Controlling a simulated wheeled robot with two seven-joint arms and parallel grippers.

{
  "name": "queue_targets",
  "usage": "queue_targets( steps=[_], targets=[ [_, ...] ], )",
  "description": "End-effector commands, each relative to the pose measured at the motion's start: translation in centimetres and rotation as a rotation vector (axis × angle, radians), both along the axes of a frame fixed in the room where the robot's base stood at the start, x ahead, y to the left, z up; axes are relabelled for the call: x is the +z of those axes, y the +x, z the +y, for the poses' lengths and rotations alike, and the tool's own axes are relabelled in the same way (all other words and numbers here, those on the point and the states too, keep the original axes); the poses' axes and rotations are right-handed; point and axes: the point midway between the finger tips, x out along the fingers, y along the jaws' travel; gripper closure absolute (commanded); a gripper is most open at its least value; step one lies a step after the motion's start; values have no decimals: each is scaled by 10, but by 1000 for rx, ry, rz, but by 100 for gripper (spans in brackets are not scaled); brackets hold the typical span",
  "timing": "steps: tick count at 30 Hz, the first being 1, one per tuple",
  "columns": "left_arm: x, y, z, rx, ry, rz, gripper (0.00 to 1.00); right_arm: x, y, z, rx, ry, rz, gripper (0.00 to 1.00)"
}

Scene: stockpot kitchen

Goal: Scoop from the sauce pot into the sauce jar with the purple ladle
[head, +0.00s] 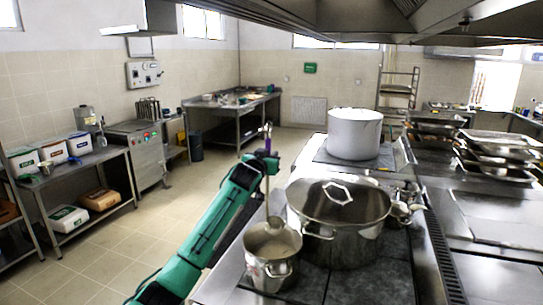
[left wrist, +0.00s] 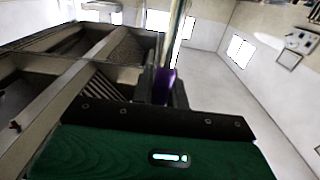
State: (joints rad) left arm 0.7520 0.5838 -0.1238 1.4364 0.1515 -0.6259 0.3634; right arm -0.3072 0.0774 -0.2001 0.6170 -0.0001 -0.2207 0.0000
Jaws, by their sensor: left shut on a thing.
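The purple ladle (head: 269,131) stands nearly upright, its purple handle end on top and its thin shaft running down towards the small steel sauce pot (head: 278,270). The pot holds something beige. My left gripper (head: 267,160) is shut on the ladle's handle, above the pot. In the left wrist view the purple handle (left wrist: 166,84) shows between the fingers. I cannot make out the sauce jar. My right gripper is not in view.
A large lidded steel pot (head: 345,225) stands right beside the sauce pot. A white stockpot (head: 354,135) is farther back on the stove. Small metal vessels (head: 402,208) sit right of the large pot. Stacked trays (head: 497,150) lie at the right. The floor at the left is clear.

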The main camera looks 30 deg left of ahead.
Motion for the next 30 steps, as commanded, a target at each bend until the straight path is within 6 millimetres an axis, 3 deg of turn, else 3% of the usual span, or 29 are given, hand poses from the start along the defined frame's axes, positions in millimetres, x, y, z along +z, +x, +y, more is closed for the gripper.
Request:
queue_targets(
  steps=[5,13,30],
  targets=[
    [3,0,1,1,7,-2,100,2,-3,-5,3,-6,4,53],
    [-2,-1,0,0,2,-1,100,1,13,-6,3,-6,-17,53],
    [-56,-1,0,0,1,0,100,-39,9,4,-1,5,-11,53]
  ],
)
